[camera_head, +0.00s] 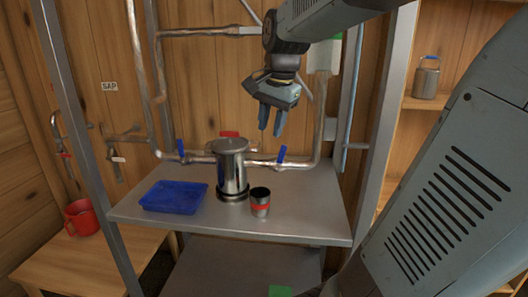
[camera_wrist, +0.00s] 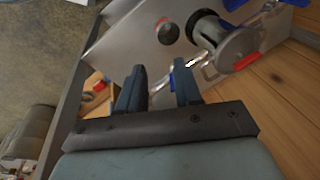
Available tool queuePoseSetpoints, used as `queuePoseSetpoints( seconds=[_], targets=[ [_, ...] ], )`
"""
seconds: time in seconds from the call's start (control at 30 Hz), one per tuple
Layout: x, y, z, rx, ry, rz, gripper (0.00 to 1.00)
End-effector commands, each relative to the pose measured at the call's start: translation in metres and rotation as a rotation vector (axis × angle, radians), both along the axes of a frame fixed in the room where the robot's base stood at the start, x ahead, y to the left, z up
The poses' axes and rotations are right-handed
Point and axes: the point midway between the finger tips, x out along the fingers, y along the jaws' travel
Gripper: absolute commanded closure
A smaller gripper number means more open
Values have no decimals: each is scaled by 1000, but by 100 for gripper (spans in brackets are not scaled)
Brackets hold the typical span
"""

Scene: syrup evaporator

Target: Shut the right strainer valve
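The right strainer valve (camera_head: 282,153) has a blue handle standing up, slightly tilted, on the pipe right of the steel strainer canister (camera_head: 231,170). A similar left valve (camera_head: 181,148) has its blue handle up on the pipe at the canister's left. My gripper (camera_head: 271,130) hangs fingers-down above the shelf, above and a little left of the right valve in the head view, not visibly touching it. In the wrist view its two fingers (camera_wrist: 158,85) are apart with nothing held between them. A bit of blue, likely the valve handle, shows beside the right finger there, mostly hidden.
A steel cup with a red band (camera_head: 260,203) and a blue tray (camera_head: 174,197) stand on the metal shelf (camera_head: 310,215). Metal posts (camera_head: 384,120) frame it. A red mug (camera_head: 81,218) stands at the left.

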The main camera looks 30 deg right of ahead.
Motion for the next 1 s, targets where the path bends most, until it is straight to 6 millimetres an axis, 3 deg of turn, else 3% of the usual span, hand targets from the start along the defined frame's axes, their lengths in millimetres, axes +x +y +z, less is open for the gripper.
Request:
queuePoseSetpoints(
  seconds=[0.03, 0.3, 0.5, 0.83, 1.0],
  targets=[
    [15, -10, 1, 23, 26, -94, 66],
    [79, -62, -1, 113, 151, -629, 66],
    [114, -96, -9, 133, 214, -955, 66],
    [131, -114, -20, 135, 242, -1147, 66],
    [131, -114, -40, 135, 245, -1147, 66]
  ],
)
